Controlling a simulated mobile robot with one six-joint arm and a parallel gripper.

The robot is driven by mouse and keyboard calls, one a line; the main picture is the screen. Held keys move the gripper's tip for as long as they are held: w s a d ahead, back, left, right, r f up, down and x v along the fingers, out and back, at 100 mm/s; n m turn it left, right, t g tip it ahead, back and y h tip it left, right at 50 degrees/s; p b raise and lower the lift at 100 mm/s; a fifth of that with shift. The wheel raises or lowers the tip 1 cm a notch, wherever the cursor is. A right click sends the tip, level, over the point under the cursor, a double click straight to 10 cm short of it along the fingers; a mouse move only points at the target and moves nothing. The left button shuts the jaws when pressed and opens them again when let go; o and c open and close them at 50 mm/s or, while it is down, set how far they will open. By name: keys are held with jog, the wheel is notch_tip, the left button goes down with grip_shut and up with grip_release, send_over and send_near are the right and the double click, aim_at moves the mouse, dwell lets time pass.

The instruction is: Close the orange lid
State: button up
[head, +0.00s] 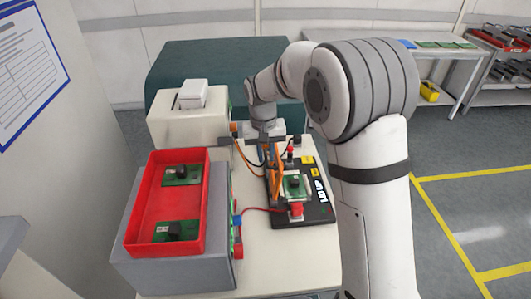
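The orange lid (276,182) shows as a narrow, roughly upright orange piece at the left side of a small fixture on a black base plate (316,211). It looks raised, not lying over the fixture. A green circuit board (294,186) with a dark block on it sits uncovered in the fixture. My gripper (266,146) points down from the arm, just behind and above the lid. Its fingertips are small and partly hidden behind the lid and cables, so I cannot tell whether they are open or touch it.
A red tray (166,205) with two green boards rests on a grey box (215,250) at the left. A white device (188,130) stands behind it. Cables run near the fixture, with a red part (296,209) at its front. The trolley top (265,260) is clear in front.

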grip_shut()
dwell(0.4)
